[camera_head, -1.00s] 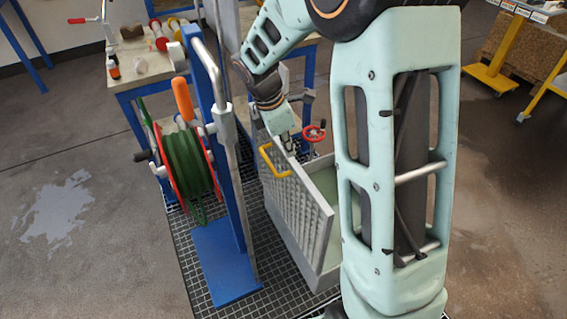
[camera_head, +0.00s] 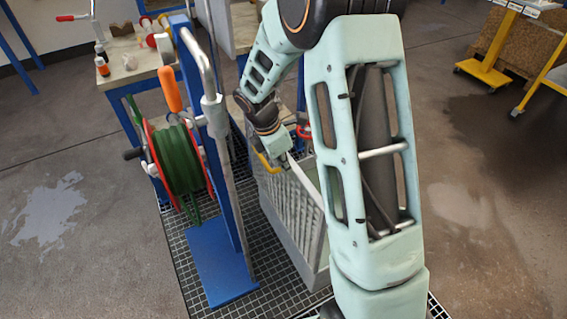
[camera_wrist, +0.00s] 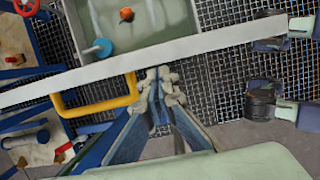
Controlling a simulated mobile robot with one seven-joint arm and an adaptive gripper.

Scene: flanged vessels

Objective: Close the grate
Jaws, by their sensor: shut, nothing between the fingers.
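The grate (camera_head: 292,212) is a grey slatted panel standing upright along the side of a grey basin on the floor grating. Its yellow handle (camera_head: 266,163) is partly hidden by my wrist. In the wrist view the grate's pale top edge (camera_wrist: 215,38) crosses the picture, with the yellow handle (camera_wrist: 95,109) on its near side. My gripper (camera_wrist: 168,82) is shut and empty, its fingertips close to the top edge and right of the handle. Contact with the grate cannot be told. In the head view my gripper (camera_head: 287,166) points down by the handle.
The basin's greenish floor (camera_wrist: 150,30) holds an orange knob (camera_wrist: 126,14) and a blue part (camera_wrist: 101,48). A blue stand with a green hose reel (camera_head: 183,163) is close at left. A cluttered workbench (camera_head: 130,72) stands behind. Open floor lies at right.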

